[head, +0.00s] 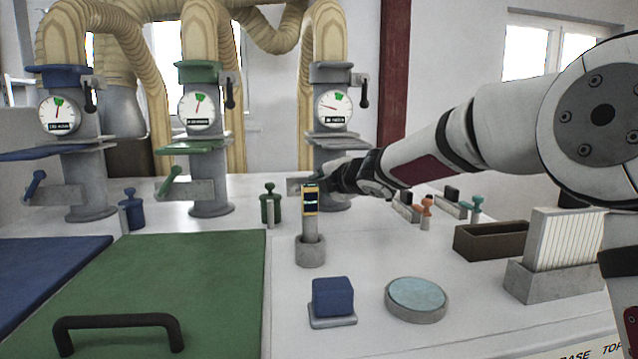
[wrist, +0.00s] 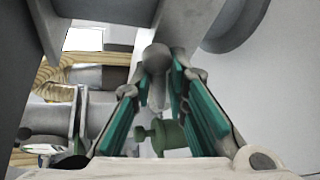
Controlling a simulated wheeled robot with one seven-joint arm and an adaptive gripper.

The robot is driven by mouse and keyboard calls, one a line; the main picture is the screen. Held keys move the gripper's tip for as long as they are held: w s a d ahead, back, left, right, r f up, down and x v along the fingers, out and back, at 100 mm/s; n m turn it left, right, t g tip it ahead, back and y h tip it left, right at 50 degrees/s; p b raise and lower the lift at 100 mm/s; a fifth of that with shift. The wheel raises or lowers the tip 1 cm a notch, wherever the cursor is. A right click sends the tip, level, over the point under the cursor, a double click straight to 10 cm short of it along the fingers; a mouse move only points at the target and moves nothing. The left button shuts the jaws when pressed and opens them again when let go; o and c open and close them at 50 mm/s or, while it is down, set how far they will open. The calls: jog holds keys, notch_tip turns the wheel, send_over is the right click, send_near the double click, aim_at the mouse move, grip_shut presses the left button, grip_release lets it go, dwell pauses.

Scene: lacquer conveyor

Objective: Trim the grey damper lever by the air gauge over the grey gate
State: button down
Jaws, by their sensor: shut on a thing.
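The grey gate column (head: 332,150) stands at the right of three columns. Its air gauge (head: 333,107) has a red needle pointing left and slightly up, outside the green band at the upper right of the dial. My gripper (head: 345,178) is at the low bracket in front of this column. In the wrist view, the grey damper lever (wrist: 155,60) with its round end lies between the teal-padded fingers of my gripper (wrist: 168,95), which is shut on it. In the head view my gripper hides the lever.
A tall striped piece in a grey cup (head: 311,250) stands just in front of my gripper. A green knobbed piece (head: 270,205) is close by on the left.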

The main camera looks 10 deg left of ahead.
jog(key=c, duration=1.6)
grip_release()
jog(key=shift+c, duration=0.2)
jog(key=v, duration=1.2)
jog(key=shift+d+f, duration=0.1)
jog(key=shift+d, duration=0.05)
